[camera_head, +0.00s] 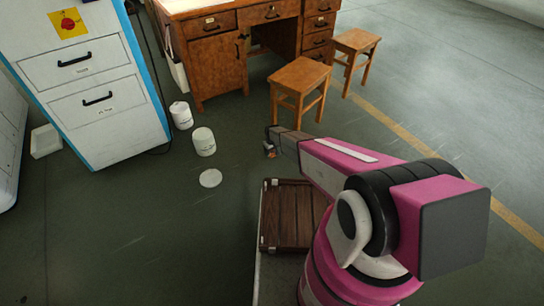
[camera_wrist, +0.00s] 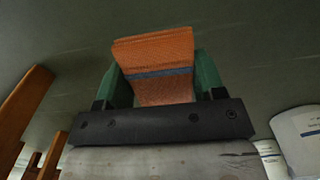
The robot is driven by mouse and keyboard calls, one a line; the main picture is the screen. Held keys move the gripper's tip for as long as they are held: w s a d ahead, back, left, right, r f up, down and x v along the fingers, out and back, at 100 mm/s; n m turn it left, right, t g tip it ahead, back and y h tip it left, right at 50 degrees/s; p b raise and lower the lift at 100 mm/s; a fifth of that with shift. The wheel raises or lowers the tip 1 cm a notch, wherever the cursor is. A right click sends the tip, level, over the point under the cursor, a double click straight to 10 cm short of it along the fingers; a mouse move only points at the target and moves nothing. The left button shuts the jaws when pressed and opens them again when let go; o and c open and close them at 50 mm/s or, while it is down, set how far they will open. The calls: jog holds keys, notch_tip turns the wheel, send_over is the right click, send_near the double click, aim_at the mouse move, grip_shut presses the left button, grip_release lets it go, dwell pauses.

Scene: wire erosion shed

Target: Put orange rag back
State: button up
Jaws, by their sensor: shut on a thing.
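The orange rag (camera_wrist: 154,50) has a grey-blue stripe across it. In the wrist view it stands between the two green fingers of my gripper (camera_wrist: 158,78), which is shut on it. Where the rag belongs cannot be told from these frames.
A white canister (camera_head: 204,142) and another (camera_head: 181,115) stand on the floor, with a flat white disc (camera_head: 210,178) nearby. A drawer cabinet (camera_head: 95,85) is left, a wooden desk (camera_head: 215,55) behind, and stools (camera_head: 300,78) (camera_head: 355,42) right.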

jog(key=shift+w+d+f, duration=0.1)
jog(key=shift+f, duration=2)
jog(key=o, duration=0.9)
jog(key=shift+f, duration=0.1)
notch_tip(320, 180, up, 12)
jog(key=shift+d+r, duration=0.1)
jog(key=shift+r, duration=0.15)
jog(key=s+d+r+m, duration=0.2)
jog(key=s+d+r, duration=0.5)
jog(key=s+r, duration=0.4)
jog(key=s+d+r+m, duration=0.2)
jog(key=s+d+r, duration=0.6)
jog(key=r, duration=0.9)
jog(key=s+d+r+m, duration=0.2)
jog(key=s+d+r, duration=0.6)
jog(key=s+r, duration=0.6)
jog(key=shift+s+r+m, duration=0.25)
jog(key=shift+m, duration=0.15)
